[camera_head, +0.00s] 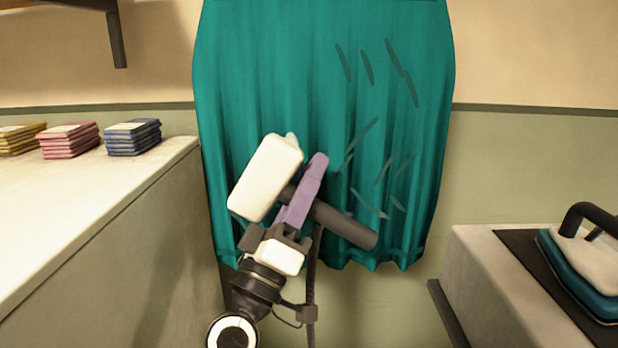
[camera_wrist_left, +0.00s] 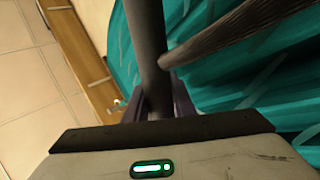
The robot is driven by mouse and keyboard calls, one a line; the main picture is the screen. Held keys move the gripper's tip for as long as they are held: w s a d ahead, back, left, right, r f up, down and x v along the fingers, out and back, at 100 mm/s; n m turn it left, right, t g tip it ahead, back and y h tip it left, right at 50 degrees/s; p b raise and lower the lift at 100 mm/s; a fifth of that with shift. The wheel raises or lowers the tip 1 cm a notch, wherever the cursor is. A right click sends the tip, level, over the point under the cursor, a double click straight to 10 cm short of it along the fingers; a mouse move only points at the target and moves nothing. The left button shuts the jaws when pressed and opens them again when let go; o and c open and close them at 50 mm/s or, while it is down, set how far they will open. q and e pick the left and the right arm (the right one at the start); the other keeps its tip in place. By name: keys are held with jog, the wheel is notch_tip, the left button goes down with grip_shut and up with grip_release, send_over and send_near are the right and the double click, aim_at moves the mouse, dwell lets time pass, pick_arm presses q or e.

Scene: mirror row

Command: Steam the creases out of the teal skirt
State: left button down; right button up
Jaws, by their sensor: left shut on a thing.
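The teal skirt (camera_head: 400,135) hangs in the middle of the head view. Several dark crease marks show on its right half, from the upper part down towards the hem; its visible left part looks smooth. My left gripper (camera_head: 306,190) has purple fingers shut on the dark handle of a steamer, in front of the skirt's lower middle. The steamer's white head (camera_head: 265,178) points up and left and covers some cloth; I cannot tell whether it touches. In the left wrist view the handle (camera_wrist_left: 148,45) runs between the fingers, with the skirt (camera_wrist_left: 215,85) beyond. My right gripper is out of view.
A pale counter (camera_head: 90,215) on the left carries yellow, pink and blue folded stacks (camera_head: 132,137). At the right, an iron (camera_head: 580,265) rests on a dark mat on a lower stand. A dark cord (camera_head: 311,270) hangs from the steamer.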

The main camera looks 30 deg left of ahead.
pick_arm(q)
notch_tip(320, 180, down, 14)
jog(key=b, duration=1.3)
jog(key=s+d, duration=0.1)
jog(key=s, duration=0.2)
jog(key=s+d+p, duration=0.1)
jog(key=shift+s+d+r, duration=0.15)
jog(key=shift+d, duration=0.15)
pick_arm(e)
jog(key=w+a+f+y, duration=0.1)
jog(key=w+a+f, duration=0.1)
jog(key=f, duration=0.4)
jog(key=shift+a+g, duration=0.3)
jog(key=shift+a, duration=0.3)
